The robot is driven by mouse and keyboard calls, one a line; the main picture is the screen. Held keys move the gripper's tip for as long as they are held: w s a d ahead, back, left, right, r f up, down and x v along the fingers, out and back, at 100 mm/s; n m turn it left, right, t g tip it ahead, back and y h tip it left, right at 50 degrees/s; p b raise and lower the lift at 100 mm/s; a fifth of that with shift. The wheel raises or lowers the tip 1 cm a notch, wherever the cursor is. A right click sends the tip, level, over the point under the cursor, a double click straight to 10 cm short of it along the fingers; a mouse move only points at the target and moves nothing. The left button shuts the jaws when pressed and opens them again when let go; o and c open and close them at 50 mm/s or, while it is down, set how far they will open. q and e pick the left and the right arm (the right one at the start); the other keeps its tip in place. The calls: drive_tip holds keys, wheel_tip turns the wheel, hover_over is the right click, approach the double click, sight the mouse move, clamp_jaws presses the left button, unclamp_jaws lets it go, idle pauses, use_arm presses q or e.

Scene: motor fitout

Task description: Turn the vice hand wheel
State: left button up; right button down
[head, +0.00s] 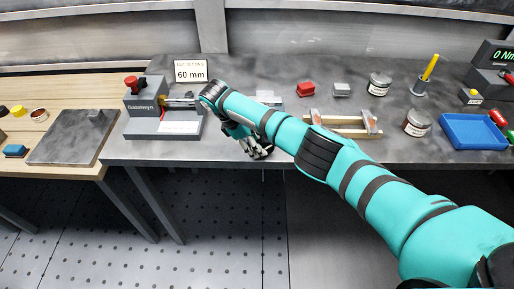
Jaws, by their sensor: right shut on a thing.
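My right arm reaches in from the lower right, and its right gripper (257,149) is at the front edge of the grey bench. It is shut on what appears to be the vice hand wheel, which the fingers and wrist hide almost wholly. A pale grey part (268,98), perhaps of the vice, shows just behind my forearm. The rest of the vice is covered by my arm, so the wheel's angle cannot be told. My left gripper is not in view.
Right of my forearm are a wooden rack (345,132), tins (417,123) and a blue tray (472,131). A wooden table (60,82) adjoins on the left.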

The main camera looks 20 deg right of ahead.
drive_tip(key=shift+f+h+b, duration=0.2)
drive_tip(key=shift+h+b, duration=0.3)
drive_tip(key=c, duration=1.4)
unclamp_jaws()
drive_tip(key=v, duration=0.7)
drive_tip(key=shift+w+a+r, duration=0.1)
drive_tip(key=shift+a+r, duration=0.05)
drive_tip(key=shift+r, duration=0.05)
